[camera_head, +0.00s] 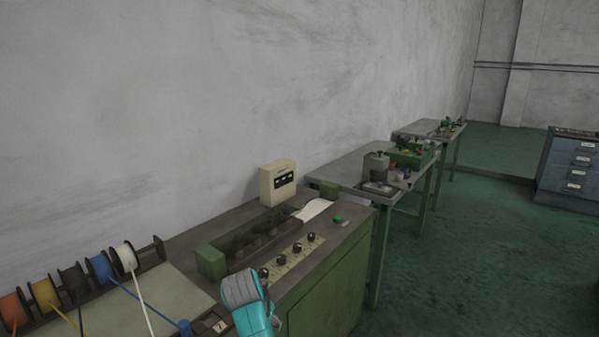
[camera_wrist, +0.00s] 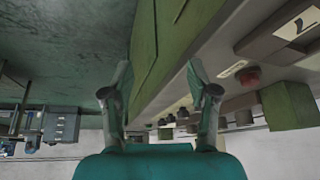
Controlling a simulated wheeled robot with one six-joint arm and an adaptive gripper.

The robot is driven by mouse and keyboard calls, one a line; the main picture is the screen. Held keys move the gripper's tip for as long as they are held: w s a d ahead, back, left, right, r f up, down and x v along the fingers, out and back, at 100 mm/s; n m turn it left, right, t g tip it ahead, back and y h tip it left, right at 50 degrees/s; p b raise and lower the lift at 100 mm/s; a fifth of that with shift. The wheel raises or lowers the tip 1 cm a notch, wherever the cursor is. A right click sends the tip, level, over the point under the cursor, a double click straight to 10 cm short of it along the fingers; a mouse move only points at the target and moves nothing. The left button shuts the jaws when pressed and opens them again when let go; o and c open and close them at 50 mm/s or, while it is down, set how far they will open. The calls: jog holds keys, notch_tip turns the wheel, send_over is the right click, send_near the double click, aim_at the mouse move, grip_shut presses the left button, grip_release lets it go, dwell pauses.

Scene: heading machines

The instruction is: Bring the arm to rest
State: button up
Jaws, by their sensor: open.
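My gripper (camera_wrist: 160,95) shows in the wrist view with its two fingers spread apart and nothing between them. The wrist picture is upside down, with the wall at the bottom and the floor at the top. In the head view, a teal part of my arm (camera_head: 246,300) reaches up from the bottom edge, in front of the green machine bench (camera_head: 325,290). My fingertips cannot be made out in the head view. The bench's green side and its row of knobs (camera_head: 283,260) are close by. I see no contact between the gripper and the bench.
Coloured wire spools (camera_head: 101,267) stand at the lower left. A cream meter box (camera_head: 278,184) stands on the bench. Further tables (camera_head: 350,166) carry small machines along the wall. A blue drawer cabinet (camera_head: 570,170) stands at far right. The green floor (camera_head: 470,250) between is clear.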

jog(key=s+d+f+n+t+y, duration=0.1)
jog(key=s+d+f+t, duration=0.1)
jog(key=s+d+f, duration=0.75)
jog(key=s+d+f+n+t, duration=0.1)
jog(key=s+d+f, duration=0.45)
jog(key=f, duration=0.65)
jog(key=s+d+f+t+y, duration=0.15)
jog(key=s+d, duration=0.25)
jog(key=s, duration=0.6)
jog(key=s+d+r+n+t, duration=0.1)
jog(key=s+d+r, duration=0.2)
jog(key=s, duration=0.6)
jog(key=s+d+r+n+t, duration=0.1)
jog(key=s+d+r+t, duration=0.15)
jog(key=s, duration=0.75)
jog(key=s+d+r+t+h, duration=0.1)
jog(key=s+d+r, duration=0.2)
jog(key=s+r, duration=1)
notch_tip(320, 180, up, 4)
jog(key=shift+s+r+t, duration=0.2)
jog(key=shift+s+t, duration=0.1)
jog(key=shift+t, duration=0.1)
